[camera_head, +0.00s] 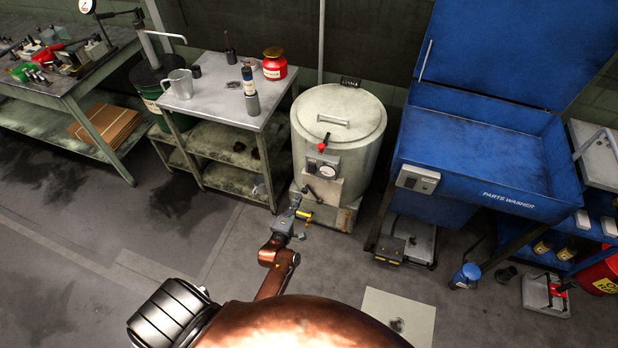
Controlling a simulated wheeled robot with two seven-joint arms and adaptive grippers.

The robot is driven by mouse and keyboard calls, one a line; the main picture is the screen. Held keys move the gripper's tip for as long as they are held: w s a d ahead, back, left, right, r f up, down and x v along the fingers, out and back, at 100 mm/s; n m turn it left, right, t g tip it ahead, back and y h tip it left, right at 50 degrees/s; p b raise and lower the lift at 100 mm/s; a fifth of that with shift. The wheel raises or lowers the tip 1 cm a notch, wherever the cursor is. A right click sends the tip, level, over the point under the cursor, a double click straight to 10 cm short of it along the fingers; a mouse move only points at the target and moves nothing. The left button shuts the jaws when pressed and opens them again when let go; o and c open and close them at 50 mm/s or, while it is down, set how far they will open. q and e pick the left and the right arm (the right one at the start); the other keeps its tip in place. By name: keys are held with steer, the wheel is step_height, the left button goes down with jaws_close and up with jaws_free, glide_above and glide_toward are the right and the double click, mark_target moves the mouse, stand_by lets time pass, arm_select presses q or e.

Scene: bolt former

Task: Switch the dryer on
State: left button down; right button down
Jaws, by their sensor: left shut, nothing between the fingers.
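The dryer (362,127) is a round, off-white drum with a closed lid (338,112) and a bar handle. On its front is a grey control box (322,166) with a round dial and a red-tipped lever (324,141). Below the box is a smaller fitting with a dark knob (308,189). My left gripper (297,200) is shut and empty, low in front of the dryer near this fitting. I cannot tell whether it touches the dryer. My right gripper is not in view.
A metal work table (205,108) with a jug and a red can stands left of the dryer. A blue parts washer (470,150) with a raised lid stands to the right. Its foot pedal (390,250) is on the floor. The floor at the left is clear.

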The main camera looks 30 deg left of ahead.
mark_target(311, 172)
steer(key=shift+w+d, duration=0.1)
